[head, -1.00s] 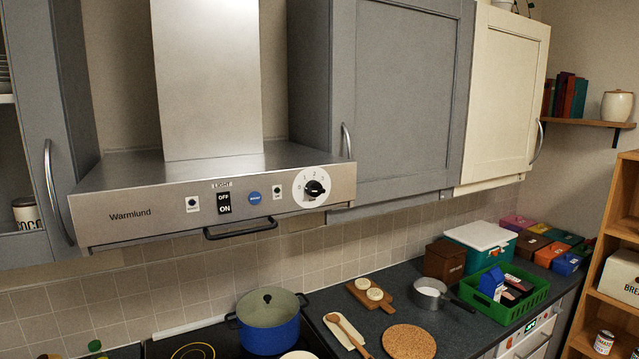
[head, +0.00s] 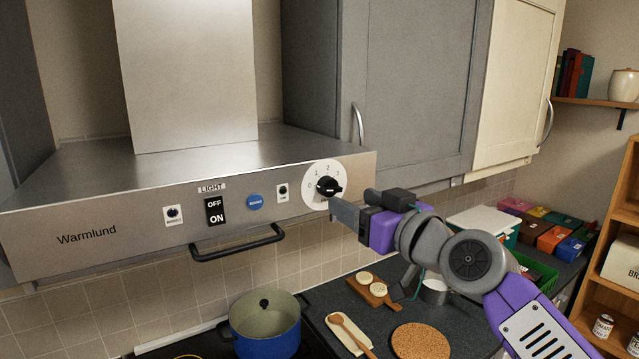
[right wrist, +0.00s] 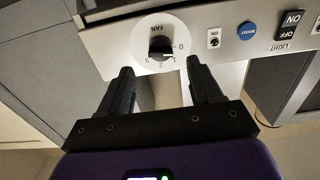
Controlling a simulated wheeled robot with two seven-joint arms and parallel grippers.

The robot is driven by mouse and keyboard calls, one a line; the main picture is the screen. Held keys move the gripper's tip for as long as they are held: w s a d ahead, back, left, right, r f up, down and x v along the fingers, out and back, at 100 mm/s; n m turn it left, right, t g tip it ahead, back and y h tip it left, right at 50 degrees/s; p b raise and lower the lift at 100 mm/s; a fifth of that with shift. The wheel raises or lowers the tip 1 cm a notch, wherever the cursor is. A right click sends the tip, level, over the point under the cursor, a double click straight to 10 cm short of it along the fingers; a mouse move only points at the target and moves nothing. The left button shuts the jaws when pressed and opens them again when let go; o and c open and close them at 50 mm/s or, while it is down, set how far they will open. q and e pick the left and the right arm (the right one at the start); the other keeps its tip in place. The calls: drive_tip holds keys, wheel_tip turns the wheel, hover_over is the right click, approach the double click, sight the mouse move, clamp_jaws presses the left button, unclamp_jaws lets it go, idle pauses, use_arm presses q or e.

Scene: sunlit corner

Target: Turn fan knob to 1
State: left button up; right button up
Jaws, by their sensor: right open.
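The fan knob (head: 328,187) is a black knob on a round white dial (head: 320,198) at the right end of the range hood's front (head: 110,235). The dial is marked 0 to 3. A pale mark shows on the knob, but I cannot tell for sure which number it points to. My right gripper (head: 338,211) is close in front of the dial, at its lower right. In the right wrist view the knob (right wrist: 161,48) lies ahead, between the lines of the two open, empty fingers (right wrist: 159,75); contact is not visible. My left gripper is out of view.
Left of the dial are a small switch (head: 282,192), the blue boost button (head: 255,201) and the light switch (head: 215,210). A black handle bar (head: 237,243) hangs below the hood front. A blue pot (head: 265,325) stands below.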

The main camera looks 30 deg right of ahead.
sight(335, 190)
drive_tip(key=shift+w+a+r, duration=0.1)
drive_tip(key=shift+w+r, duration=0.1)
drive_tip(key=shift+w, duration=0.4)
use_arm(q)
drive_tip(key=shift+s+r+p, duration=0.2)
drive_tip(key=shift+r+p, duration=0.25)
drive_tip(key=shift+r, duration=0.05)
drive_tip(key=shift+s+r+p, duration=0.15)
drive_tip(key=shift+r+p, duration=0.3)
use_arm(e)
drive_tip(key=shift+w+a+f, duration=0.1)
drive_tip(key=shift+w, duration=1.2)
drive_tip(key=shift+w+a, duration=0.1)
drive_tip(key=shift+w, duration=1.2)
drive_tip(key=c, duration=1)
drive_tip(key=shift+c, duration=0.2)
drive_tip(key=shift+m, duration=0.3)
drive_tip(key=m, duration=0.3)
drive_tip(key=shift+m, duration=0.3)
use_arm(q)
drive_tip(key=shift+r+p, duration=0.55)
use_arm(e)
drive_tip(key=shift+m, duration=2.2)
